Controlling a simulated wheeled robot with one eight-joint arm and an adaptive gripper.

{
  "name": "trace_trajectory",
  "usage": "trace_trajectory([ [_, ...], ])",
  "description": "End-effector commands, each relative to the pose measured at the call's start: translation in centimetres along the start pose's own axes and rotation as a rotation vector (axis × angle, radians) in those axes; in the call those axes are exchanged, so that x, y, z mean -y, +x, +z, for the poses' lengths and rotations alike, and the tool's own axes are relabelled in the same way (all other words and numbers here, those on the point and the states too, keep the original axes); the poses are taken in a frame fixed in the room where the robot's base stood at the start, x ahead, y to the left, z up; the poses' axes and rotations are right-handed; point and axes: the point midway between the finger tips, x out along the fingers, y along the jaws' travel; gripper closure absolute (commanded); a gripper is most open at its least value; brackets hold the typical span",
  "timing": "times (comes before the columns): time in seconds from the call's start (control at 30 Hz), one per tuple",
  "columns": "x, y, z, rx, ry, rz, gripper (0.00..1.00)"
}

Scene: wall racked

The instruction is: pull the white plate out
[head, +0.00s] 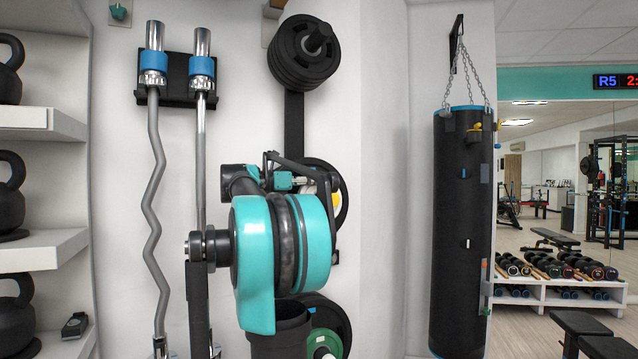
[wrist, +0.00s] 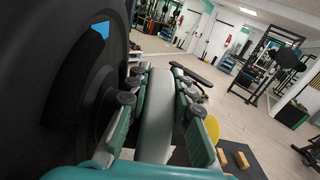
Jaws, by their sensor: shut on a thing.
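The white plate (wrist: 154,118) shows edge-on in the wrist view as a pale rounded rim between the two green-padded fingers. My gripper (wrist: 157,112) is shut on this rim, one finger on each side. In the head view my gripper (head: 306,184) is at the wall rack, beside a black plate (head: 341,205) with a yellow-and-white inner part. My own arm covers much of this spot, and I cannot make out the white plate clearly there. A large black disc (wrist: 60,80) with a blue mark fills the left of the wrist view, close to the fingers.
Black plates (head: 304,52) hang on the rack above, and a green-centred plate (head: 323,343) hangs below. Curved and straight bars (head: 155,200) hang to the left, near my arm. A punching bag (head: 461,230) hangs to the right, with bare wall between.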

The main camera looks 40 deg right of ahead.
Motion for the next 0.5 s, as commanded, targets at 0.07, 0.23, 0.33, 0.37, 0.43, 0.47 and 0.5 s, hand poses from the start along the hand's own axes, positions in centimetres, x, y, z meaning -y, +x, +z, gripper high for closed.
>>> trace_trajectory([
  [0.07, 0.1, 0.0, 0.1, 0.001, 0.000, 0.000, 1.00],
  [0.23, 0.6, 0.0, 0.1, 0.001, 0.000, 0.000, 1.00],
  [0.33, 0.9, 0.0, 0.1, 0.001, 0.000, 0.000, 1.00],
  [0.37, 1.0, 0.0, 0.1, 0.001, 0.000, 0.000, 1.00],
  [0.43, 1.3, 0.0, 0.1, 0.001, 0.000, 0.000, 1.00],
  [0.47, 1.4, 0.0, 0.1, 0.001, 0.000, 0.000, 1.00],
  [0.5, 1.5, 0.0, 0.1, 0.001, 0.000, 0.000, 1.00],
])
